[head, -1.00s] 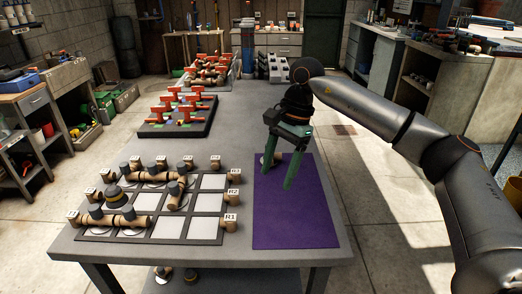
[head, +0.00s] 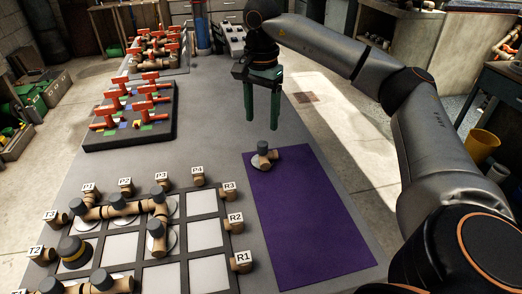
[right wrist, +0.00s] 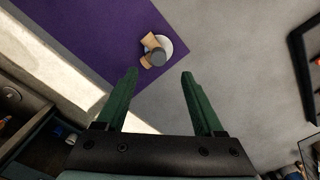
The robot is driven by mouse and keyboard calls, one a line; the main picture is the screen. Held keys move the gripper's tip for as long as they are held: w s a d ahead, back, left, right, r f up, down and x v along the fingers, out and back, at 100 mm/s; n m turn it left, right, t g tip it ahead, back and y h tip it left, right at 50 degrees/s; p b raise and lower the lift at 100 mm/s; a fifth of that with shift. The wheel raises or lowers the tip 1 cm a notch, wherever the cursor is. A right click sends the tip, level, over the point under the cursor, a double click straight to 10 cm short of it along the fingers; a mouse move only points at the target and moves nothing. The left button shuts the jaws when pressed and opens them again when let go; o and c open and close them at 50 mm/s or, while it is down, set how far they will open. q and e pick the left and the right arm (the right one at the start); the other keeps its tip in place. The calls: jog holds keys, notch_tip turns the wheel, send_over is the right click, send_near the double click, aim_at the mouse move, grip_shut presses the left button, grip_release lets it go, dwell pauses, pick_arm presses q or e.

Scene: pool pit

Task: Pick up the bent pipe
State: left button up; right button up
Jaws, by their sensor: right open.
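The bent pipe (head: 265,155) is a short tan elbow with a grey cap on a white round base. It sits at the far left corner of the purple mat (head: 310,215). In the right wrist view the pipe (right wrist: 154,52) shows beyond the fingertips, near the mat's edge. My right gripper (head: 262,125) has two green fingers, open and empty, pointing down above the table just behind the pipe. It does not touch the pipe. In the right wrist view the open fingers (right wrist: 160,75) have nothing between them. My left gripper is out of view.
A grid board (head: 180,225) with pipe pieces and labelled fittings lies left of the mat. A dark tray (head: 130,135) of red-handled valves stands farther back, with another tray (head: 160,62) behind it. The rest of the mat is clear. The table's right edge is close by.

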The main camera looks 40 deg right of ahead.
aim_at(263, 143)
notch_tip(263, 143, down, 9)
jog(key=shift+s+r+b, duration=0.15)
jog(key=shift+r+b, duration=0.05)
jog(key=shift+b, duration=0.15)
grip_shut()
dwell(0.6)
